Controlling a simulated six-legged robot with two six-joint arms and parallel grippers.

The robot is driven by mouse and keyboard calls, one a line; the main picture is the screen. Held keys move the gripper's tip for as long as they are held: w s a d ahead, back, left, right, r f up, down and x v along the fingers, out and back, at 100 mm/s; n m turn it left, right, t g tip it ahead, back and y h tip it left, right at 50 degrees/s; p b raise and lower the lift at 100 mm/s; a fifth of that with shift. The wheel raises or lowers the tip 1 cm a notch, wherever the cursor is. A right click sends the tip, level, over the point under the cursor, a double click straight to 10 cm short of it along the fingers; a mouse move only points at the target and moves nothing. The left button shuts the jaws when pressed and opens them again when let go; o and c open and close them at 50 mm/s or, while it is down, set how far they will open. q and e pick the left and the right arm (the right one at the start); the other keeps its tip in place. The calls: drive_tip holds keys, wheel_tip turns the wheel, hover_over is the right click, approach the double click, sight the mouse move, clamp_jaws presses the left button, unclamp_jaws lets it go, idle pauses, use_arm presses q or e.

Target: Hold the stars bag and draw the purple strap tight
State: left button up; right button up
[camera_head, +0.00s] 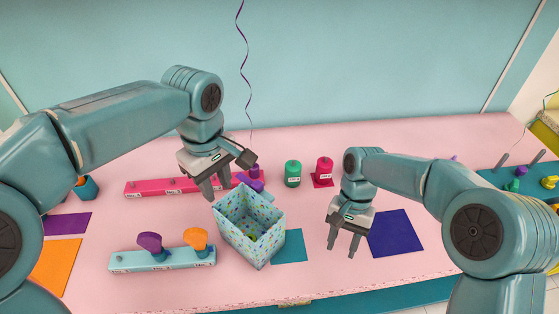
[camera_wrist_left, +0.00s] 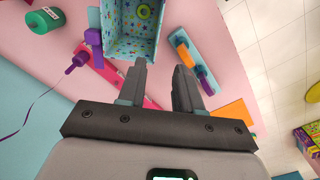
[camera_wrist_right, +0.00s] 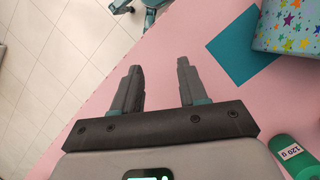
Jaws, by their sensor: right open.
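The stars bag (camera_head: 248,232) is an open-topped light blue box with coloured stars, standing near the middle of the pink table. It also shows at the top of the left wrist view (camera_wrist_left: 120,40) and at the right edge of the right wrist view (camera_wrist_right: 288,28). A curly purple strap or ribbon (camera_head: 243,50) rises behind the bag, above a purple weight (camera_head: 253,175); its lower join is unclear. My left gripper (camera_head: 217,192) is open and empty, just left of the bag's rim. My right gripper (camera_head: 342,250) is open and empty, right of the bag and apart from it.
A pink rack (camera_head: 160,187) lies behind, and a light blue rack (camera_head: 160,259) with purple and orange pieces lies front left. A green weight (camera_head: 292,174) and a red weight (camera_head: 323,172) stand at the back. Teal (camera_head: 291,246) and dark blue (camera_head: 395,233) mats lie flat at right.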

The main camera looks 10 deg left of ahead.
sight(226, 220)
use_arm(q)
drive_tip(key=f, duration=1.6)
drive_tip(key=shift+w+f, duration=0.2)
drive_tip(key=shift+f, duration=0.05)
use_arm(e)
drive_tip(key=w+a+r+m+t+y, duration=0.1)
drive_tip(key=w+a+r+m+t, duration=0.2)
drive_tip(key=a+r+m, duration=0.4)
drive_tip(key=w+a+r+m+t+y, duration=0.2)
drive_tip(key=w+a+r+m, duration=0.4)
drive_tip(key=a+m, duration=0.5)
drive_tip(key=shift+w+a+r+t, duration=0.3)
drive_tip(key=shift+r+t, duration=0.1)
drive_tip(key=shift+r, duration=0.3)
use_arm(q)
drive_tip(key=shift+w, duration=0.1)
clamp_jaws()
drive_tip(key=shift+o, duration=0.5)
unclamp_jaws()
use_arm(e)
drive_tip(key=shift+w, duration=0.1)
